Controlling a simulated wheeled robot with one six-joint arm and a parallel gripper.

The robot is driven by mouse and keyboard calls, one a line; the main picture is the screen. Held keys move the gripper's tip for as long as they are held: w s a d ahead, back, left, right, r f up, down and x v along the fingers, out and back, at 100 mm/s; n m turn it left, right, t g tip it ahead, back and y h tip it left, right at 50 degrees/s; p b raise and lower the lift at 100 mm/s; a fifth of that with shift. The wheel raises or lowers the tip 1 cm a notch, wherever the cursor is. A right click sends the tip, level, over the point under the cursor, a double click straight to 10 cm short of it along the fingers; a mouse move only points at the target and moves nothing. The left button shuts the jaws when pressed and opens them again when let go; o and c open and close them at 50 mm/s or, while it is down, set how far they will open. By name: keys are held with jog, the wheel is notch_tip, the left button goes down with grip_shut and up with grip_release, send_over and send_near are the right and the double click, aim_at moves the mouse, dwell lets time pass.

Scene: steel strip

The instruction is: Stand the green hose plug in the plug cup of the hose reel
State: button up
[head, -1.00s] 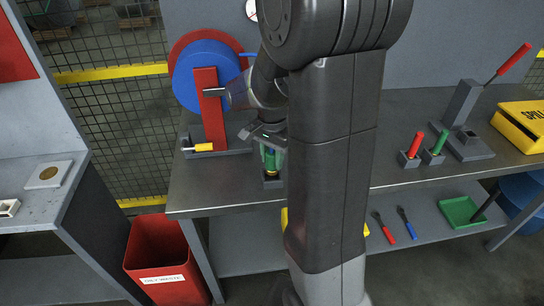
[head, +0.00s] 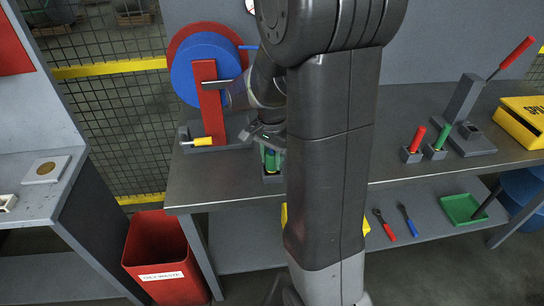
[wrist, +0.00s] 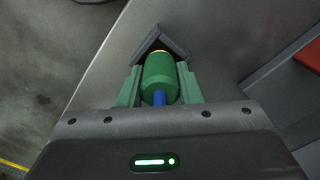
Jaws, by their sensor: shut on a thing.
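The green hose plug (wrist: 160,79) is held between the pale green fingers of my gripper (wrist: 159,88), with a blue part toward my wrist and a yellow band at its far end. It also shows in the head view (head: 271,161), upright at the front of the bench. The grey plug cup (wrist: 158,33) has its walls around the plug's far end in the wrist view. In the head view the cup (head: 273,178) is directly below the plug. How deep the end sits, or whether it touches bottom, is hidden. The hose reel (head: 206,70) has a blue drum and red post.
A yellow-handled crank (head: 202,141) sticks out beside the reel base. Red (head: 416,138) and green (head: 441,138) handles stand in holders farther right. A red waste bin (head: 160,260) is below the bench's left end. Bare bench top lies left of the cup.

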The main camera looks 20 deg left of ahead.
aim_at(272, 152)
jog(key=shift+f+b, duration=0.55)
jog(key=shift+f, duration=0.3)
jog(key=shift+r, duration=0.2)
jog(key=shift+r+p, duration=1.5)
jog(key=shift+r, duration=0.05)
jog(key=shift+f+b, duration=1.05)
jog(key=shift+f, duration=0.6)
dwell(0.5)
jog(key=o, duration=1.1)
notch_tip(272, 152, up, 14)
jog(key=shift+f, duration=0.15)
